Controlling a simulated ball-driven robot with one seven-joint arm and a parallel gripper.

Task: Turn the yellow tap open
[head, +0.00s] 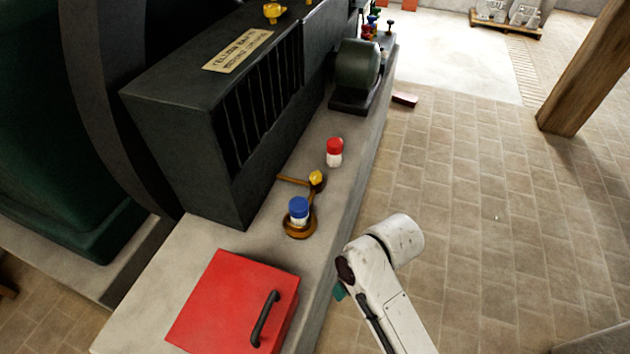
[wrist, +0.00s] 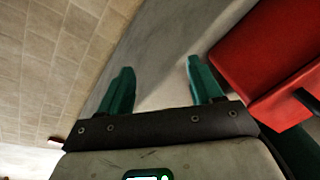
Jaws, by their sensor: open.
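A yellow tap knob (head: 316,178) sits on a thin brass pipe that comes from the dark ribbed machine, above the grey ledge. A blue-topped white container (head: 299,210) stands in a round brown dish (head: 300,231) just in front of it. My gripper (wrist: 158,75) is open and empty, its two teal fingers spread over the pale ledge. In the head view only a teal bit of it shows beside my white arm, nearer than the tap and to its right. The tap is not in the wrist view.
A red box (head: 222,296) with a dark handle lies on the ledge's near end; it also shows in the wrist view (wrist: 258,50). A red-topped container (head: 335,153) stands beyond the tap. Another yellow fitting (head: 273,12) sits atop the machine.

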